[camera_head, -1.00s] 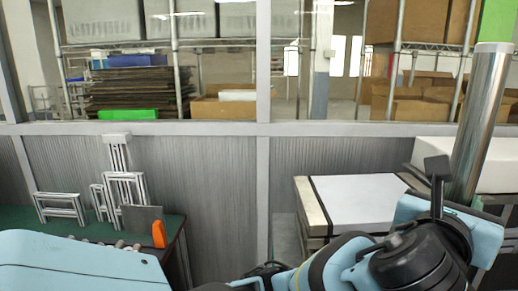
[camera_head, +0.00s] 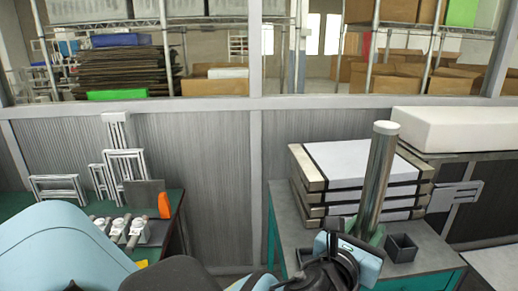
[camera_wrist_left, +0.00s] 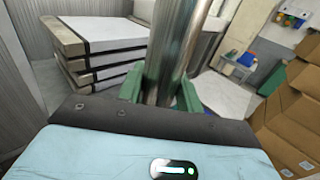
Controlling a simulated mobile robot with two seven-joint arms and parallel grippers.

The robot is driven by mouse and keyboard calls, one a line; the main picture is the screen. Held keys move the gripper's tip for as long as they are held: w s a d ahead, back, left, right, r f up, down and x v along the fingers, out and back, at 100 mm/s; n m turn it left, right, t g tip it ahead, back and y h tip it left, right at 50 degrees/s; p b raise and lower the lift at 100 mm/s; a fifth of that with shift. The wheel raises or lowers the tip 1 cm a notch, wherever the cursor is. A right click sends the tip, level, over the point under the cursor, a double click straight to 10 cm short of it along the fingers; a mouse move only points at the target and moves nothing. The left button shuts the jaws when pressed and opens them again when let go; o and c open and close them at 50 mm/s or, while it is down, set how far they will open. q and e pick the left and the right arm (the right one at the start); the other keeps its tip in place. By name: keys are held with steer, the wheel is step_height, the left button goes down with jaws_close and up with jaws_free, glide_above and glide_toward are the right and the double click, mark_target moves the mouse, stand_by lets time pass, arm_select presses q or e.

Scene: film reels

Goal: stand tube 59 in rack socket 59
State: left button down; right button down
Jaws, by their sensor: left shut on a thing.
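A long shiny metal tube with a pale cap (camera_head: 379,175) stands nearly upright in my left gripper (camera_head: 368,236), tilted slightly right at the top. The tube also shows in the left wrist view (camera_wrist_left: 174,45), where the green fingers of my left gripper (camera_wrist_left: 168,88) are shut around its sides. Its lower end is hidden by my wrist. No number is readable on it. A small dark square open holder (camera_head: 402,249) stands on the table just right of my gripper; I cannot tell whether it is rack socket 59. My right gripper is not in view.
A strapped stack of pale-topped slabs (camera_head: 355,165) stands behind the tube on the grey table (camera_head: 436,262). A white block (camera_head: 450,128) lies behind right. A green bench at left holds metal frames (camera_head: 125,175), an orange item (camera_head: 164,204) and white-capped pieces (camera_head: 118,226).

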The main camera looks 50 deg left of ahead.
arm_select(q)
steer(key=s+a+f+m+h, duration=0.1)
steer(key=s+f, duration=0.4)
steer(key=f, duration=0.3)
steer(key=shift+a+h, duration=0.3)
steer(key=shift+h, duration=0.1)
